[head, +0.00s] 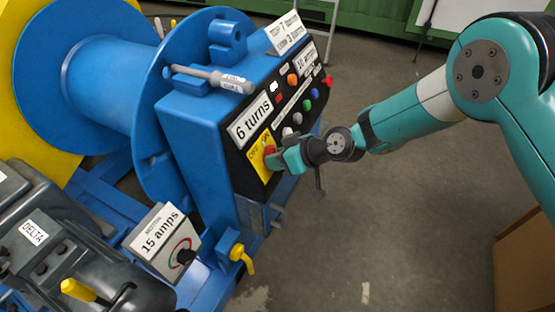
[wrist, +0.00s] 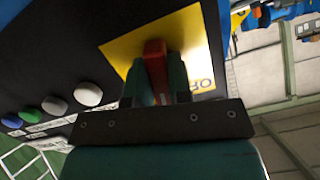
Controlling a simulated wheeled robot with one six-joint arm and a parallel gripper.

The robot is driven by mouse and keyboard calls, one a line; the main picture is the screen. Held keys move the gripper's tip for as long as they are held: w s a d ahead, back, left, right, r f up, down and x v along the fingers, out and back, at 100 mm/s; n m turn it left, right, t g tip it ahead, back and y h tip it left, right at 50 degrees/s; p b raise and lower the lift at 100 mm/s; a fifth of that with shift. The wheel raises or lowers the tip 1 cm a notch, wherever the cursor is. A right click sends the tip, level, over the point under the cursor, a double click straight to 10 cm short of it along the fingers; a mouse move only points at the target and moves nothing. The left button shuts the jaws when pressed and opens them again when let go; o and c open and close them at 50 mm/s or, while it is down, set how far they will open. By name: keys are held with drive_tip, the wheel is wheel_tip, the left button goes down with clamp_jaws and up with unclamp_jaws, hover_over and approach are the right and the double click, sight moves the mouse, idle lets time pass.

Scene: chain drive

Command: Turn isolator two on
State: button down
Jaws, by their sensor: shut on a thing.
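The isolator switch has a red handle (head: 269,150) on a yellow plate (head: 255,160) at the lower end of the black control panel. My gripper (head: 277,156) is at this handle, reaching in from the right. In the wrist view the red handle (wrist: 155,60) stands between my two teal fingers (wrist: 160,78), which are shut on it. The yellow plate (wrist: 200,40) lies behind it, with lettering partly hidden by my fingers. The handle's exact direction against the on and off marks is hard to tell. No number two shows on this switch.
A blue drum (head: 105,80) stands left. A "15 amps" box (head: 160,240) with a dial and a yellow-handled valve (head: 240,254) sit below.

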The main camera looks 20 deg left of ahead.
drive_tip(key=m+g, duration=0.1)
drive_tip(key=m, duration=0.4)
drive_tip(key=shift+m+y, duration=0.3)
idle(0.4)
drive_tip(key=c, duration=1)
unclamp_jaws()
drive_tip(key=shift+c, duration=0.2)
drive_tip(key=shift+r, duration=0.1)
drive_tip(key=v, duration=1.7)
drive_tip(key=shift+d, duration=0.2)
drive_tip(key=shift+r, duration=0.15)
